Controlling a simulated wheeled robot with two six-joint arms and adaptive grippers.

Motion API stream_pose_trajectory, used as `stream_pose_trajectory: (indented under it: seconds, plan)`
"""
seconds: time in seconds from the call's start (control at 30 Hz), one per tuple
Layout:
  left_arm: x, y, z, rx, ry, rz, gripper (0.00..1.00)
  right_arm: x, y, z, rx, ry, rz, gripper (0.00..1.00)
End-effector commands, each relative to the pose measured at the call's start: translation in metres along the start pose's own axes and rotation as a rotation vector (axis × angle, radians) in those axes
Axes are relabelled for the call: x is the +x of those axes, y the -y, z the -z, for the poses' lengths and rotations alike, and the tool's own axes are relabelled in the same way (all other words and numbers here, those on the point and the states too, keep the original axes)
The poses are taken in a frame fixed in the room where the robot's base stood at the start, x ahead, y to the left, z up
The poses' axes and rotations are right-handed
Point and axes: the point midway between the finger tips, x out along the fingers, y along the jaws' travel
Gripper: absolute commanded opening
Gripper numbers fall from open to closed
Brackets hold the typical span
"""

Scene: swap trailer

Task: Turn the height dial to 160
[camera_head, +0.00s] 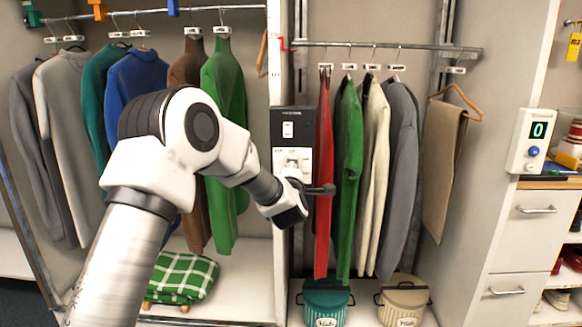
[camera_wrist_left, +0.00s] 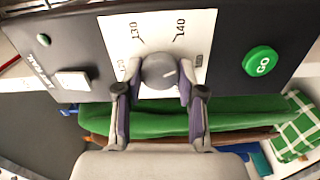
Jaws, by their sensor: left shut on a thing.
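The height dial is a grey round knob (camera_wrist_left: 159,71) on a white scale plate in the left wrist view. The scale reads 120, 130 and 140; another mark at the right is too small to read. A pale line shows on the knob's right side, but its exact reading is unclear. My left gripper (camera_wrist_left: 157,84) is shut on the knob, one finger on each side. In the head view the dark control panel (camera_head: 293,121) stands between the clothes rails, and my left gripper (camera_head: 306,190) reaches its lower part, hiding the dial. My right gripper is not in view.
A green GO button (camera_wrist_left: 262,60) and a white square button (camera_wrist_left: 73,80) flank the dial. A red garment (camera_head: 324,170) hangs close to the panel's right. Two lidded bins (camera_head: 326,302) stand below. A wall box (camera_head: 530,140) at the right shows 0.

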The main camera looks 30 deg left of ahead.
Motion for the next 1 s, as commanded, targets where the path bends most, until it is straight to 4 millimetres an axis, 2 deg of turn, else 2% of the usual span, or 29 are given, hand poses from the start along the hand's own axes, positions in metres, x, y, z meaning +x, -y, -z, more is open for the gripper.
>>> stream_pose_trajectory:
  seconds: [1.0]
  plan:
    - [-0.001,-0.004,-0.001,0.963,0.003,0.003,0.04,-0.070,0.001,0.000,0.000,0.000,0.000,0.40]
